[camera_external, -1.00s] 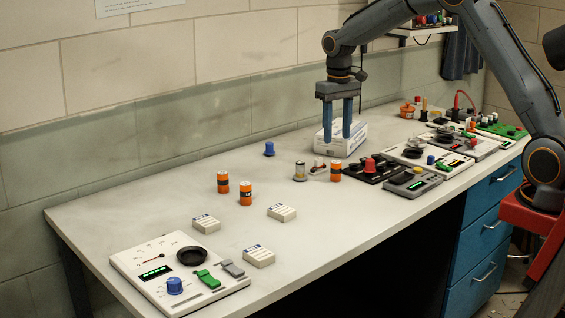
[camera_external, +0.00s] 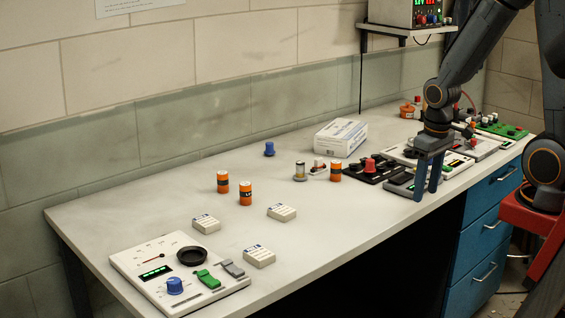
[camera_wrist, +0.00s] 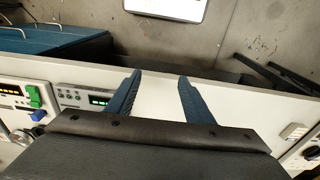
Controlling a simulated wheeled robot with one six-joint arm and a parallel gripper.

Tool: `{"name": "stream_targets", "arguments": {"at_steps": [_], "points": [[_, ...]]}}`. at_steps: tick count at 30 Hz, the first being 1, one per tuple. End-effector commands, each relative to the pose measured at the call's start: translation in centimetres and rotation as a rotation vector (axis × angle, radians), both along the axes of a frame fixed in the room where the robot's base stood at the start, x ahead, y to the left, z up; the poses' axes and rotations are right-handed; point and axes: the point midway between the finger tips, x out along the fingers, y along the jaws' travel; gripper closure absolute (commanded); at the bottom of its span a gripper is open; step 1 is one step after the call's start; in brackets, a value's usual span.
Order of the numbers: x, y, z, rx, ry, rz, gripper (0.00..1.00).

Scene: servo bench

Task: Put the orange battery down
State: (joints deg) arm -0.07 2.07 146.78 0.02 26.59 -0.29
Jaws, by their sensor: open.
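Three orange batteries with dark bands stand upright on the bench in the external view: a left one (camera_external: 222,182), one close beside it (camera_external: 246,193), and one farther right (camera_external: 335,171) near the black panel. My gripper (camera_external: 426,194) is open, pointing down by the bench's front edge at the right, apart from all three. In the wrist view my gripper's two blue fingers (camera_wrist: 160,78) are spread with nothing between them. I cannot make out an orange battery in the wrist view.
A white box (camera_external: 341,136) lies toward the back. A blue knob-like piece (camera_external: 269,149), several small white blocks (camera_external: 259,257) and a white control panel (camera_external: 178,272) are on the bench. Instruments crowd the right end. The bench's middle front is clear.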

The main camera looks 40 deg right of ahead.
Motion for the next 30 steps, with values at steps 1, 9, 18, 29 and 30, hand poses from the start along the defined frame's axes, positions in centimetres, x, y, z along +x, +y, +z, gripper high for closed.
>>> {"name": "stream_targets", "arguments": {"at_steps": [1,9,18,29,30], "points": [[-0.1,0.0,0.0,0.000,0.000,0.000,0.53],[0.0,0.0,0.0,0.000,0.001,0.000,0.53],[-0.4,1.4,-1.5,0.123,0.089,-0.262,0.53],[4.5,7.0,-3.1,0.584,0.328,-1.081,0.53],[5.7,7.3,-3.0,0.642,0.348,-1.168,0.53]]}}
